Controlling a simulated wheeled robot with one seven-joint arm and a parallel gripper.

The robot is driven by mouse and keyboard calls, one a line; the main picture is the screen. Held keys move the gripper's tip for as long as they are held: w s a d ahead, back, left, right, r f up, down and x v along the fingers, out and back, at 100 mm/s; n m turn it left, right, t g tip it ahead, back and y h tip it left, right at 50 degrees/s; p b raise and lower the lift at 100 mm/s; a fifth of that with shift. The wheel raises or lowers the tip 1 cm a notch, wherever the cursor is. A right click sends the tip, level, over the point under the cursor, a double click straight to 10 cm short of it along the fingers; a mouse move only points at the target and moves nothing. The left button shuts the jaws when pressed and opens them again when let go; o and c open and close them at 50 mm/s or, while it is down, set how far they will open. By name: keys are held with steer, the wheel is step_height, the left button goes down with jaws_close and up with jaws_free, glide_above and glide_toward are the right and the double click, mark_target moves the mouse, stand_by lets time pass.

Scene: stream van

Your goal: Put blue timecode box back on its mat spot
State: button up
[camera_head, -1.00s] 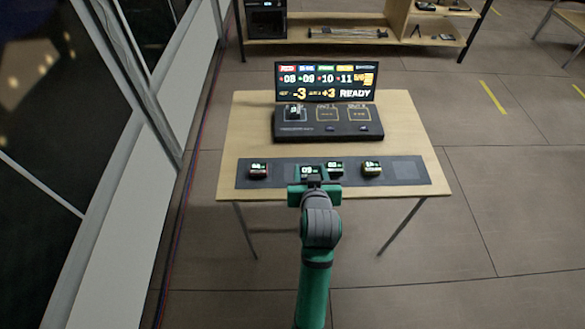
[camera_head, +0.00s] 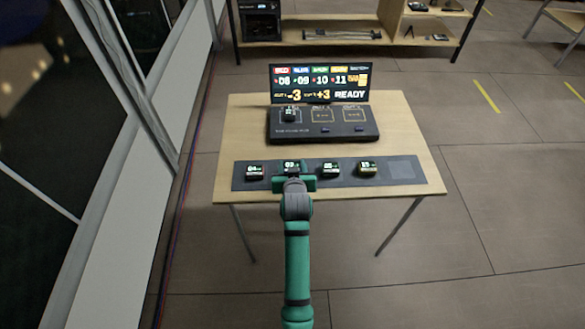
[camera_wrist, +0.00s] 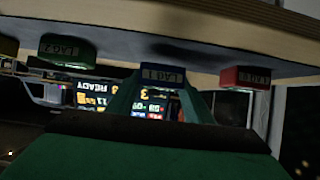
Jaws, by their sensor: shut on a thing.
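The blue timecode box (camera_head: 291,165) shows a lit "09" in the head view. In the wrist view its blue face (camera_wrist: 162,74) reads "LAG 1" and sits between my jaws. My gripper (camera_head: 293,178) is shut on it from the front side of the table. The box is over the dark mat (camera_head: 402,170), in the row between the red box (camera_head: 254,171) and the green box (camera_head: 330,169). The wrist view shows a dark shadow on the mat near it; I cannot tell whether it touches the mat. The spot beneath is hidden.
A yellow box (camera_head: 367,168) stands right of the green one. Behind the mat is a black console (camera_head: 322,124) with another small box on it and a lit screen (camera_head: 320,83) reading "READY". The mat's right end holds only an empty pale square.

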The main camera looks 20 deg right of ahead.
steer(key=shift+d+f, duration=0.15)
steer(key=shift+f, duration=0.45)
steer(key=shift+f, duration=0.1)
steer(key=o, duration=1.2)
steer(key=shift+w+f, duration=0.1)
steer(key=shift+w, duration=0.05)
